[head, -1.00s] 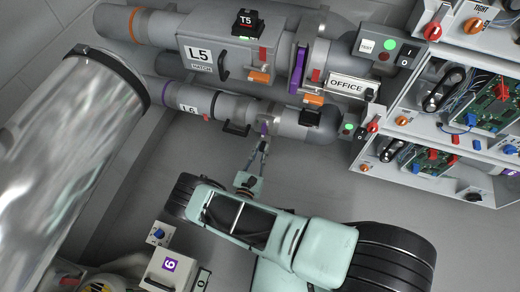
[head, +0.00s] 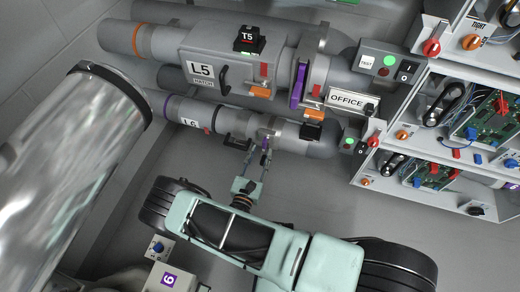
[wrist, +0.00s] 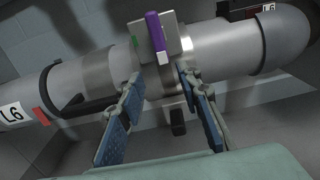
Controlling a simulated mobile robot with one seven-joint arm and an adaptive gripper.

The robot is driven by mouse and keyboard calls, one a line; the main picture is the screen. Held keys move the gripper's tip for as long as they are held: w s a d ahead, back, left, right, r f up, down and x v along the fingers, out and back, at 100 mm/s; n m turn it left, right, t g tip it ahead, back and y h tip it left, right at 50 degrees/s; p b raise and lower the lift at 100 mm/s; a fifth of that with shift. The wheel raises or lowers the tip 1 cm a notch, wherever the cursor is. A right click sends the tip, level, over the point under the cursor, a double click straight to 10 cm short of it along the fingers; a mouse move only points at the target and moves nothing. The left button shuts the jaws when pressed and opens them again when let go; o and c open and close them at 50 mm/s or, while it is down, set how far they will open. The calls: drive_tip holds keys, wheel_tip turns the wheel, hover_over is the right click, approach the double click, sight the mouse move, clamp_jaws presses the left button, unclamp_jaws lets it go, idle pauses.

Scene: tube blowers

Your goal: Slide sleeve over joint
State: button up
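The L6 tube (head: 290,137) runs under the larger L5 tube; it also fills the wrist view (wrist: 60,85). A grey collar with a purple tab (wrist: 157,35) sits around it, right of a broad silver-grey band (wrist: 112,68) and next to a bright metal section (wrist: 205,50). The purple tab shows small in the head view (head: 265,143). I cannot tell for sure which ring is the sleeve, or see the joint clearly. My gripper (wrist: 160,82) is open, its two blue-padded fingers apart on the near side of the collar. It also shows in the head view (head: 256,164). Nothing is visibly held.
A black handle (wrist: 82,104) stands out from the tube left of my fingers. A black knob (wrist: 177,122) hangs below the collar, between them. The OFFICE sign (head: 346,101) and control box (head: 390,62) are at upper right. A shiny cylinder (head: 60,175) stands at left.

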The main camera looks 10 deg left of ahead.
sight(268, 141)
drive_tip(key=shift+r, duration=1.75)
